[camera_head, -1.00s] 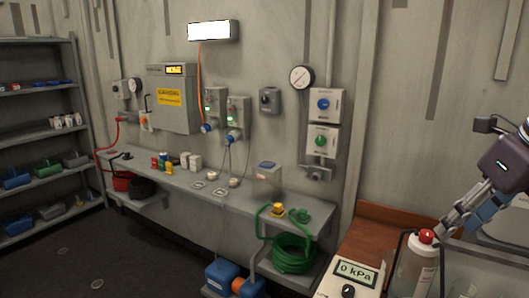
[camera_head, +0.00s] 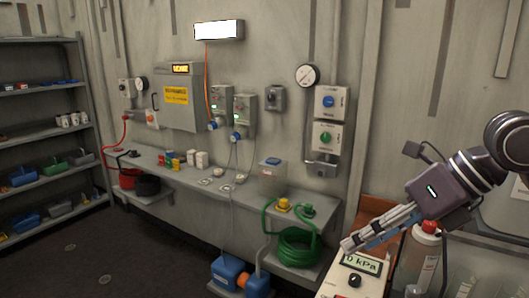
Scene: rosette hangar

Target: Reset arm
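My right gripper (camera_head: 348,244) comes in from the right edge, with a dark purple wrist body (camera_head: 440,194) and pale fingers pointing down and left. The fingers show nearly side-on and lie close together, so I cannot tell whether they are open or shut. A blue part (camera_head: 388,237) shows just under them. The fingertips are just above the pressure box (camera_head: 345,281), whose display reads 0 kPa, in the picture. I see nothing clearly held. My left gripper is not in view.
A bottle with a red cap (camera_head: 412,262) stands behind a frame below my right wrist. A wall bench (camera_head: 225,190) carries small jars and a clear box (camera_head: 271,178). A green hose coil (camera_head: 297,245) lies below it. Shelves (camera_head: 45,135) stand left. Floor at lower left is clear.

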